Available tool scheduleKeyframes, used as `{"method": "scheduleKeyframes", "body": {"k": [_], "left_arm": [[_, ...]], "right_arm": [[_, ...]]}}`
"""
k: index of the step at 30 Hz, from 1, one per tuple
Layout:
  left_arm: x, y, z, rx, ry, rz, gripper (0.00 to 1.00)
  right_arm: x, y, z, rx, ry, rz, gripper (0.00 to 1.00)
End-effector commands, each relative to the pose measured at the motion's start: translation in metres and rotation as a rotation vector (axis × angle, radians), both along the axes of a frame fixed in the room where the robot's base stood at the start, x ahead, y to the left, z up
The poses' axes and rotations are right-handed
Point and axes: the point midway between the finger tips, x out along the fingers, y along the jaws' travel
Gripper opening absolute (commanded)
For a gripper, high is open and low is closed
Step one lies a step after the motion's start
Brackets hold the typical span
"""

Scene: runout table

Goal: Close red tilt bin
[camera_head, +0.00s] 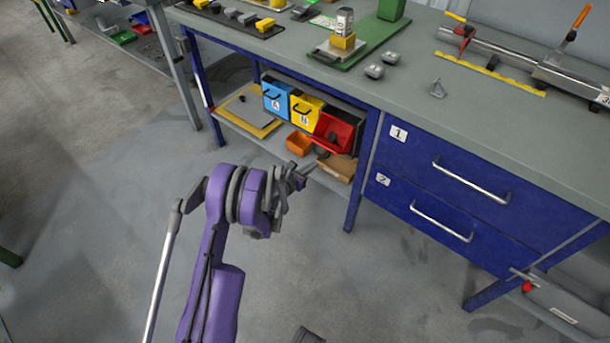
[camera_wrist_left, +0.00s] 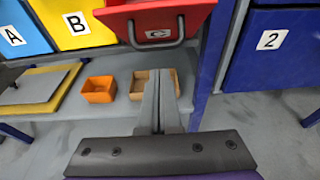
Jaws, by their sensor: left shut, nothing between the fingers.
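The red tilt bin (camera_head: 335,132) is under the workbench, at the right end of a row of bins. It is tipped forward and sticks out past the blue and yellow bins. In the left wrist view its red front (camera_wrist_left: 155,18) shows a C label and a dark bar handle (camera_wrist_left: 157,42). My left gripper (camera_head: 298,180) is in front of the shelf, below the red bin in the head view. Its fingers (camera_wrist_left: 160,80) are shut and empty, and their tips appear close to the handle; I cannot tell whether they touch it.
The blue bin A (camera_head: 275,98) and yellow bin B (camera_head: 304,110) stand upright to the left. An orange box (camera_head: 299,143) and a cardboard tray (camera_head: 340,168) sit on the shelf below. A blue table leg (camera_head: 358,180) and drawers (camera_head: 470,185) stand to the right.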

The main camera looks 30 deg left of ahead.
Motion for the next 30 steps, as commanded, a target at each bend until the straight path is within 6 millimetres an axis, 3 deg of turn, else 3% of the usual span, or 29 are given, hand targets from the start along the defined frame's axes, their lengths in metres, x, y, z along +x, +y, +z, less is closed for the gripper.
{"method": "scheduleKeyframes", "body": {"k": [6,30], "left_arm": [[0.007,-0.001,0.013,0.000,0.000,0.000,0.00],[0.007,0.005,0.021,0.005,0.049,0.001,0.00]], "right_arm": [[0.000,0.000,0.001,0.000,0.000,0.000,0.42],[0.000,0.000,0.001,0.000,0.000,0.000,0.42]]}}
